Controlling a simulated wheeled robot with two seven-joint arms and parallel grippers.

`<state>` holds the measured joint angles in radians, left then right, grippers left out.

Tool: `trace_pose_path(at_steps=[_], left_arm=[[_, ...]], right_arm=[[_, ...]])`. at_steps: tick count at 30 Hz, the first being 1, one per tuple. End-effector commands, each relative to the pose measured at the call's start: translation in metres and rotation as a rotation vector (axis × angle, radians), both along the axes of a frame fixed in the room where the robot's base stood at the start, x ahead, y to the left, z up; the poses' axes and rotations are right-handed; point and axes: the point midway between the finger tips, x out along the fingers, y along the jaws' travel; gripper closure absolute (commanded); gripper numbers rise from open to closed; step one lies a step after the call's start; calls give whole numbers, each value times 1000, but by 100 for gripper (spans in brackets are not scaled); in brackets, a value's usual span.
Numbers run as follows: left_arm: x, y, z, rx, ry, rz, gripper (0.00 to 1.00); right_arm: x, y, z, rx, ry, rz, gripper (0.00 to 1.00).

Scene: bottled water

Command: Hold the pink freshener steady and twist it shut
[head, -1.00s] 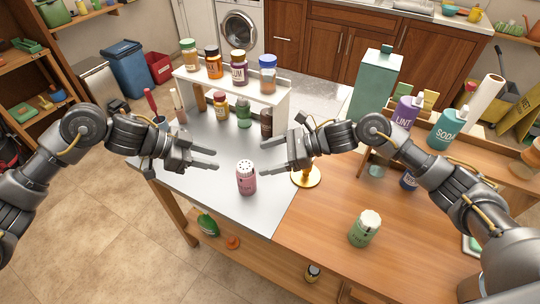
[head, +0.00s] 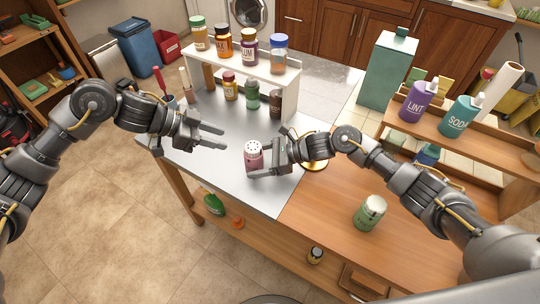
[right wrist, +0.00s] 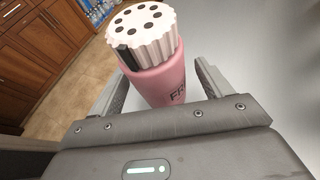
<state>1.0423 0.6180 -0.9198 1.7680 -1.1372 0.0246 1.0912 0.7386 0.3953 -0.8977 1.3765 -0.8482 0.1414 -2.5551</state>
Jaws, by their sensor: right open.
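The pink freshener (head: 254,162) stands upright on the grey metal part of the worktop, with its white, holed cap (head: 254,147) on top. My right gripper (head: 254,165) is open, its fingers on either side of the freshener's pink body. In the right wrist view the freshener (right wrist: 165,82) is between the two fingers (right wrist: 162,92), with gaps visible beside it; its lower part is hidden behind the gripper. A dark mark shows on the cap's side. My left gripper (head: 225,139) is open and empty, to the left of the freshener and apart from it.
A white rack (head: 240,70) with several bottles and jars stands behind. A gold stand (head: 315,165) is close to my right gripper. A green can (head: 370,212) stands on the wooden part at right. The metal front left of the freshener is clear.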

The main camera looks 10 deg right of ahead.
Motion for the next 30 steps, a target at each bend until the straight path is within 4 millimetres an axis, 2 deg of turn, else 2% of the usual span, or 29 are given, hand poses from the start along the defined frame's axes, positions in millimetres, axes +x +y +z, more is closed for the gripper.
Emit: trace_pose_path(at_steps=[6,14,26,30], left_arm=[[0,0,0,0,0,0,64],[0,0,0,0,0,0,64],[0,0,0,0,0,0,64],[0,0,0,0,0,0,64]], right_arm=[[1,11,-5,0,1,0,22],[2,12,-5,0,1,-1,22],[2,12,-5,0,1,-1,73],[2,12,-5,0,0,-1,74]])
